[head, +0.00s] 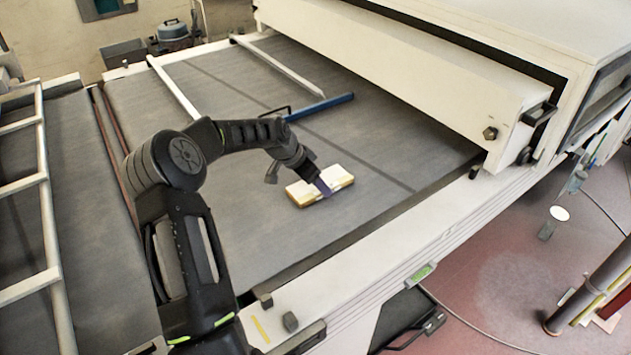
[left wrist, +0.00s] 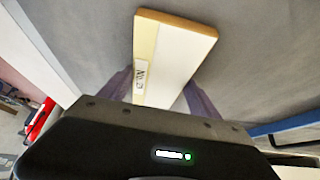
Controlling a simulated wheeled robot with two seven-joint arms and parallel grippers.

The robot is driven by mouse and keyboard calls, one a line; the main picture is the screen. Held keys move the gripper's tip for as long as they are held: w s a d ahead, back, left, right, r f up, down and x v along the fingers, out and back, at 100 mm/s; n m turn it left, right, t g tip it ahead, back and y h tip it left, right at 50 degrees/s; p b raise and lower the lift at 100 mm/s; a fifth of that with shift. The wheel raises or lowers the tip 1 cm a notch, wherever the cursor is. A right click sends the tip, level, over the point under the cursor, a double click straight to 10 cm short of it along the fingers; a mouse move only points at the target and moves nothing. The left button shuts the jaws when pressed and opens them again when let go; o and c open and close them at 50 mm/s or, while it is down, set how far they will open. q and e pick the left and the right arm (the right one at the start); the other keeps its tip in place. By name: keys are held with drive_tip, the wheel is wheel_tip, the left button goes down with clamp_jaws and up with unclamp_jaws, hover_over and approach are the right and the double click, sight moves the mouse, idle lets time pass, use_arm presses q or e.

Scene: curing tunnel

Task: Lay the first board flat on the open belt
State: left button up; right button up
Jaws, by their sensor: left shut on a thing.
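A small cream board (head: 334,181) with a yellow-brown edge is at the middle of the grey open belt (head: 240,222) in the head view. It looks flat on the belt or just above it; I cannot tell which. My left gripper (head: 321,188) comes in from the upper left and is shut on the board. In the left wrist view the board (left wrist: 178,50) stands out between the two purple fingers (left wrist: 160,92), with a small printed label on its face. The near end of the board is hidden by the gripper body. My right gripper is not in view.
A blue bar (head: 320,107) with a black handle lies on the belt behind the board. White rails (head: 174,88) cross the belt farther back. The white tunnel housing (head: 420,75) stands at the right. The belt in front of the board is clear.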

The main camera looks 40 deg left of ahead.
use_arm(q)
drive_tip(key=o, duration=1.4)
drive_tip(key=shift+o, duration=0.2)
drive_tip(key=shift+r+p, duration=0.2)
drive_tip(key=shift+p, duration=0.1)
drive_tip(key=p+v, duration=0.1)
drive_tip(key=v, duration=1)
drive_tip(key=shift+s+r, duration=0.2)
drive_tip(key=shift+r, duration=0.15)
drive_tip(key=shift+a, duration=0.1)
